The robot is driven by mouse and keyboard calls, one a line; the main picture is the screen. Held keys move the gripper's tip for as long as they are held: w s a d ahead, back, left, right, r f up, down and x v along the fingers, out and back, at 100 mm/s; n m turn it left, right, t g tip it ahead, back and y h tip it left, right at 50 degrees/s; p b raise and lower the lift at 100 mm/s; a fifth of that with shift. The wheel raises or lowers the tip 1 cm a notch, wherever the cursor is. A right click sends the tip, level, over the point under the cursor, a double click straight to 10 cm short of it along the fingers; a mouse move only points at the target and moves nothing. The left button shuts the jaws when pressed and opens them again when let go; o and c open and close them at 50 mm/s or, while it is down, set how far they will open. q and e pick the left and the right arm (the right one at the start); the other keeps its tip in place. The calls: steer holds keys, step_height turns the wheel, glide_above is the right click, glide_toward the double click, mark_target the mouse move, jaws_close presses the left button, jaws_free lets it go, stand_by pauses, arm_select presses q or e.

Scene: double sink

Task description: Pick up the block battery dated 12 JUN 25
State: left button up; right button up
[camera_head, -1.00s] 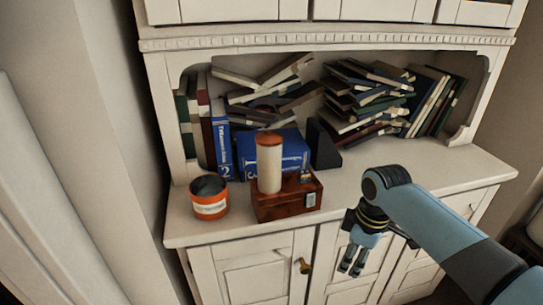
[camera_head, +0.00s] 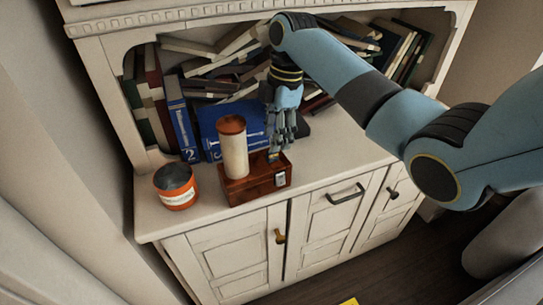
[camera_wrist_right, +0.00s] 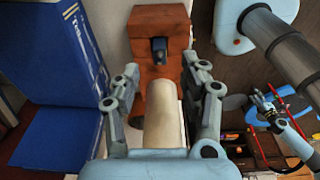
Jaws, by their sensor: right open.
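A small dark block battery (camera_head: 274,157) stands on the reddish-brown wooden box (camera_head: 240,190), near its right end. It also shows in the right wrist view (camera_wrist_right: 159,50); its date cannot be read. My right gripper (camera_head: 281,142) is open and hangs just above the box, close to the battery. In the right wrist view its two fingers (camera_wrist_right: 161,85) are spread, with the battery beyond the gap between them. A pale cylinder with a brown top (camera_head: 233,150) stands beside the battery. My left gripper (camera_wrist_right: 265,106) seems to show small at the right of the wrist view.
An orange tin (camera_head: 176,187) stands left of the box on the white cabinet top (camera_head: 330,160). Blue books (camera_head: 225,125) stand close behind the box, with piled books further back. The cabinet top right of the box is clear.

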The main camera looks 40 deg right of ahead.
mark_target(270, 157)
steer(key=f, duration=0.4)
steer(key=shift+w+a+f, duration=0.1)
steer(key=shift+a+f, duration=0.1)
steer(key=shift+a, duration=0.1)
jaws_close()
